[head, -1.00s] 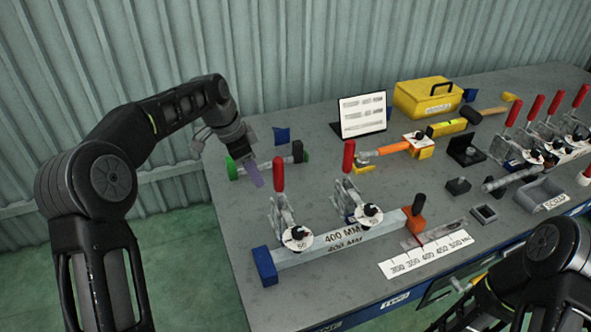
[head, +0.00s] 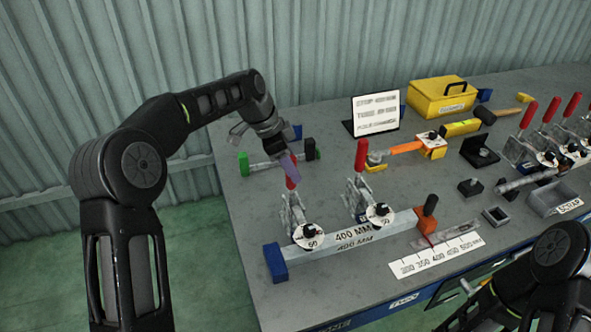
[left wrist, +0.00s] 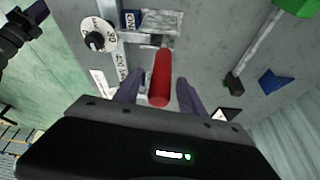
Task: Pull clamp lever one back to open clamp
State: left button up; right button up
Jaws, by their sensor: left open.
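The nearer-left toggle clamp (head: 297,218) stands upright on the bench beside the long bar marked 400 MM (head: 345,240), its round dial (head: 308,236) at its front. Its red lever (head: 292,183) stands up, its top partly hidden behind my left gripper (head: 288,168). In the left wrist view the red lever (left wrist: 161,78) lies between the two purple fingers of my open left gripper (left wrist: 160,92); I cannot tell whether either touches it. A second clamp with a red lever (head: 361,155) stands to the right. My right gripper is low at the right edge, its jaws unclear (head: 468,292).
A sign stand (head: 376,115), a yellow toolbox (head: 440,97) and an orange-handled tool (head: 405,147) are behind. A green-ended tool (head: 245,163) lies left of the gripper. More red-levered clamps (head: 528,115) stand at the right. A ruler plate (head: 435,255) lies in front.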

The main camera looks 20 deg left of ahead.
pick_arm(q)
jog(key=shift+x, duration=1.35)
grip_shut()
dwell(0.4)
